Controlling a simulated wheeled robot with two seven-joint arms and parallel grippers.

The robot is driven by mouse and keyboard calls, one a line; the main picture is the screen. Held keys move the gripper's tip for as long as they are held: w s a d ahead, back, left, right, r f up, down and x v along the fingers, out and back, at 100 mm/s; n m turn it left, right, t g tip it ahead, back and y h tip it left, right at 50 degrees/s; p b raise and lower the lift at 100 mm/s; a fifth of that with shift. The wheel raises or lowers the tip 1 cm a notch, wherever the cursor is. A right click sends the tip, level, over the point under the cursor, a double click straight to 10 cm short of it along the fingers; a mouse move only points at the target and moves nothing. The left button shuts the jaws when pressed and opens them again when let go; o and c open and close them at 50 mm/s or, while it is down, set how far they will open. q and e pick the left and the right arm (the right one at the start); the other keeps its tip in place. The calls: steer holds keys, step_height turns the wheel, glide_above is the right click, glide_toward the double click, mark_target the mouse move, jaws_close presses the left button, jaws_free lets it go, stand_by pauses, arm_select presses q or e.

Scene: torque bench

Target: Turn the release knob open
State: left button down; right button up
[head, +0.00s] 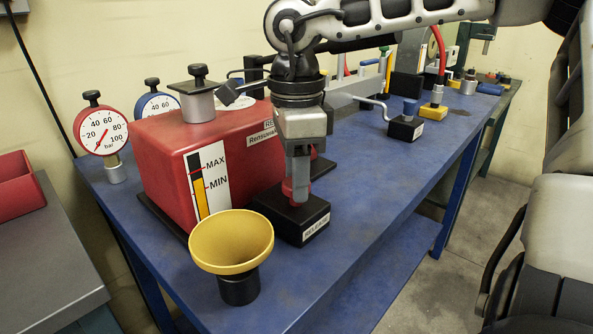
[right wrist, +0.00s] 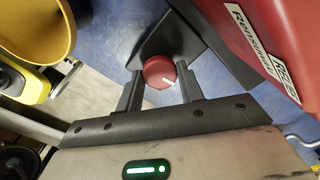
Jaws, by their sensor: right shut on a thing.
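The red release knob (head: 287,189) stands on a black box (head: 315,212) with a white label reading RELEASE, at the front of the blue bench. My right gripper (head: 298,190) points straight down over the box and is shut on the knob, hiding most of it in the head view. In the right wrist view the round knob (right wrist: 157,73) sits between the two dark fingers, and a white mark line on its face points right. The black box (right wrist: 163,40) shows behind it. My left gripper is in neither view.
A red tank (head: 160,150) with a MAX/MIN level strip stands left of the gripper. A yellow funnel (head: 232,240) stands in front, close to the box. Two gauges (head: 100,130) stand at the back left. The bench (head: 375,165) is clear right of the box.

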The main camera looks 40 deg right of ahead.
steer(key=n, duration=0.6)
steer(key=shift+w+r+p, duration=0.1)
steer(key=shift+r+p, duration=0.05)
steer(key=shift+p, duration=0.2)
steer(key=n, duration=0.6)
steer(key=shift+n+p, duration=0.35)
steer(key=shift+n, duration=0.05)
steer(key=o, duration=1)
step_height(320, 180, up, 16)
steer(key=shift+f+p, duration=0.1)
steer(key=shift+p, duration=1.1)
